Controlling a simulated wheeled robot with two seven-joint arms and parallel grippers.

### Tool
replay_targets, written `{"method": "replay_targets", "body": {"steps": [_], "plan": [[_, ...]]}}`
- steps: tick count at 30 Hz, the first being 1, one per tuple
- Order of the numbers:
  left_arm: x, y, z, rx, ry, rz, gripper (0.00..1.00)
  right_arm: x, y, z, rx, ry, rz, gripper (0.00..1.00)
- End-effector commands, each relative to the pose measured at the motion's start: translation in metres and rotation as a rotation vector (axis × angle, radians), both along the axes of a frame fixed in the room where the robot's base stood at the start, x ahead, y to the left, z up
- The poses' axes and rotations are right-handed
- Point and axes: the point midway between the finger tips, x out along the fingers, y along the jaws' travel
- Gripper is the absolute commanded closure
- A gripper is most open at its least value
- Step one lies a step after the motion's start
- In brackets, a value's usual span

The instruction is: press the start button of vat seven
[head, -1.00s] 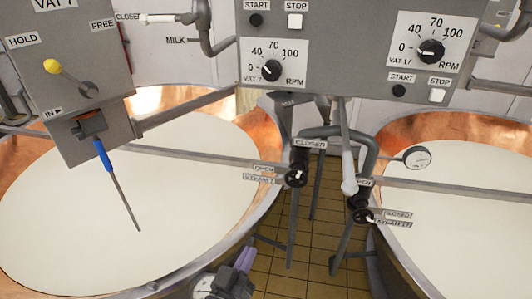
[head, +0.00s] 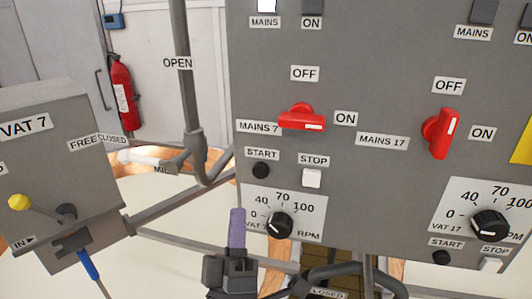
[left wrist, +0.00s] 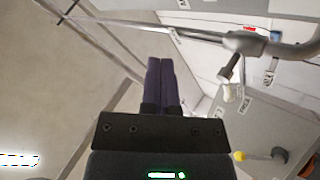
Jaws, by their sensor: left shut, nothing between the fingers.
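The black START button (head: 261,170) of vat 7 sits on the grey control panel (head: 370,60), below the MAINS 7 label. A white STOP button (head: 312,178) is to its right. The vat 7 speed dial (head: 281,226) is below them. The red MAINS 7 switch (head: 302,117) lies with its handle sideways toward ON. My left gripper (head: 237,214) is shut and empty, its purple fingers upright, below and left of the START button in the head view. In the left wrist view its fingers (left wrist: 160,62) lie together. My right gripper is not in view.
The red MAINS 17 switch (head: 440,133) stands upright toward OFF, with vat 17's START button (head: 441,257) below. A grey VAT 7 box (head: 60,150) with a yellow-knobbed lever (head: 20,202) stands left. Pipes (head: 196,148) run between box and panel.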

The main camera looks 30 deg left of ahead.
Motion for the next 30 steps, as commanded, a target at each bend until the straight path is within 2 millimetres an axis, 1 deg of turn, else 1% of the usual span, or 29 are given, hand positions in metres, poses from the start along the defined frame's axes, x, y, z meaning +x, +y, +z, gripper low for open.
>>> {"method": "replay_targets", "body": {"steps": [8, 11, 24, 30], "plan": [[0.001, 0.0, -0.001, 0.002, 0.0, 0.0, 1.0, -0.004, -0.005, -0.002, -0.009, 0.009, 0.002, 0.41], [0.007, 0.001, -0.002, 0.003, 0.0, 0.001, 1.0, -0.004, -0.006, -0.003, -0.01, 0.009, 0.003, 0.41], [0.068, 0.016, -0.003, 0.003, 0.0, 0.001, 1.0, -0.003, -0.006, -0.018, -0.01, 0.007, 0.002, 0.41], [0.083, 0.02, -0.002, 0.003, 0.001, 0.001, 1.0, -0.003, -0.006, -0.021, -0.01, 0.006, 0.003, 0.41]]}}
